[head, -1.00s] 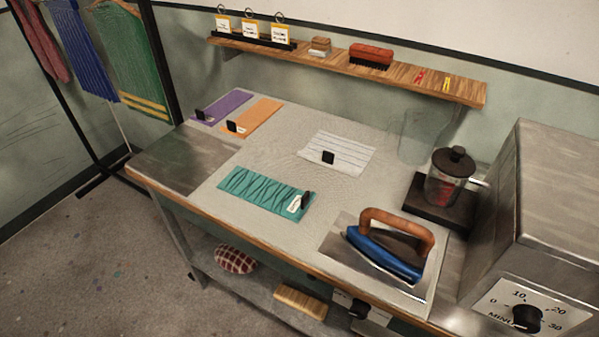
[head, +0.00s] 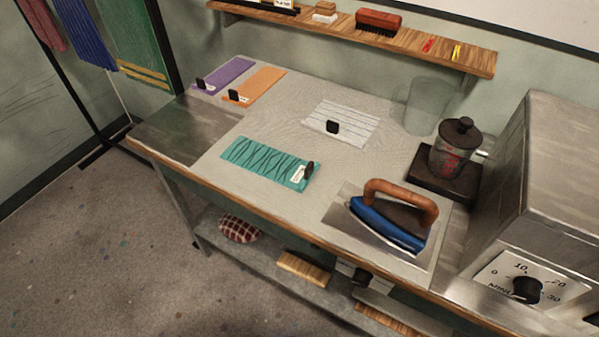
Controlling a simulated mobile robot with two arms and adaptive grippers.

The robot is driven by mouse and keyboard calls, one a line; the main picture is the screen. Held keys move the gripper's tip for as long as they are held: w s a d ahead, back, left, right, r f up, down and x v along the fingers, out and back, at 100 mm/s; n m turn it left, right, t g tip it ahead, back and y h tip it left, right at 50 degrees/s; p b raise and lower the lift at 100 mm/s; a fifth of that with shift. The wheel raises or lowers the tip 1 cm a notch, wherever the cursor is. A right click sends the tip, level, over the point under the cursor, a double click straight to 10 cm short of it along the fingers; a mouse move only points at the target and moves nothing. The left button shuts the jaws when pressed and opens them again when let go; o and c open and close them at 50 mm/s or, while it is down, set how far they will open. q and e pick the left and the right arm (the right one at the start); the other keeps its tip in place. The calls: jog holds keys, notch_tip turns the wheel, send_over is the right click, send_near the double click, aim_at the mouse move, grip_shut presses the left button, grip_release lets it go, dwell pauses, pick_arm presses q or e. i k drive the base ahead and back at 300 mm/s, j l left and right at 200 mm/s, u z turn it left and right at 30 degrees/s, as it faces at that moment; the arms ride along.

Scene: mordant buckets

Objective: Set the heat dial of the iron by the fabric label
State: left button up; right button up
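A blue iron (head: 385,226) with a wooden handle rests on a metal plate (head: 350,206) at the front right of the table. Its heat dial cannot be made out from here. A teal patterned fabric (head: 255,163) lies left of the iron, with a small white label (head: 298,173) and a black clip at its right end. Purple (head: 225,74), orange (head: 258,85) and white striped (head: 345,120) fabrics lie farther back, each with a black clip. The writing on the labels is too small to read. Neither of my grippers is in view.
A metal box with a minutes dial (head: 526,290) stands at the right edge. A glass jar with a black lid (head: 452,150) stands on a dark base behind the iron. A clear container (head: 422,105) is near the wall. A wooden shelf (head: 440,54) holds a brush (head: 379,20).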

aim_at(362, 278)
jog(key=z, duration=0.7)
jog(key=k+j+z, duration=0.1)
jog(key=j+z, duration=0.2)
jog(key=k+j+z, duration=0.3)
jog(key=j, duration=0.15)
jog(key=k+j+z, duration=0.1)
jog(key=j+z, duration=0.2)
